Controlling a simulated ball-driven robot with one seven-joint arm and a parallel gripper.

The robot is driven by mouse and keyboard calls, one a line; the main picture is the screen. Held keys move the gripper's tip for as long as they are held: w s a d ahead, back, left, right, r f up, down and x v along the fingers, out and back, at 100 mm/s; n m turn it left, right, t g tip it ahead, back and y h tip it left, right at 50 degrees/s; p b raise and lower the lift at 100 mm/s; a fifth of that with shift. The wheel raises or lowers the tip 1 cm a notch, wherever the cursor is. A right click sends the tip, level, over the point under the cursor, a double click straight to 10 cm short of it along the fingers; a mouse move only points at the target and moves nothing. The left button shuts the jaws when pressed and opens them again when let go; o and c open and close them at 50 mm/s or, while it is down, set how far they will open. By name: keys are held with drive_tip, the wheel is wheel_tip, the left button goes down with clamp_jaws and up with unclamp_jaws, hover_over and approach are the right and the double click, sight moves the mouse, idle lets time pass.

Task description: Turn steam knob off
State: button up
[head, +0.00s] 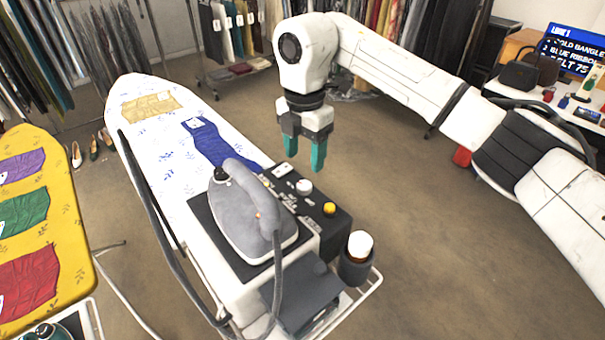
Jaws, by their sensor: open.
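A black control panel (313,221) sits beside the iron at the end of the white ironing board. My gripper (304,160) points down with teal fingers apart and empty. It hangs above and beyond the panel in the picture, apparently not touching it.
A grey iron (243,215) rests on a dark pad, its cord rising close by. A white-capped bottle (359,245) stands in a dark holder. A white board (150,140) bears yellow and blue cloths. A yellow board (60,215) is left. Open floor (420,230) lies right.

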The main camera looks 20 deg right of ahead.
sight(304, 185)
wheel_tip(304, 185, down, 8)
drive_tip(key=shift+r+p, duration=0.2)
drive_tip(key=shift+p, duration=0.4)
drive_tip(key=c, duration=1)
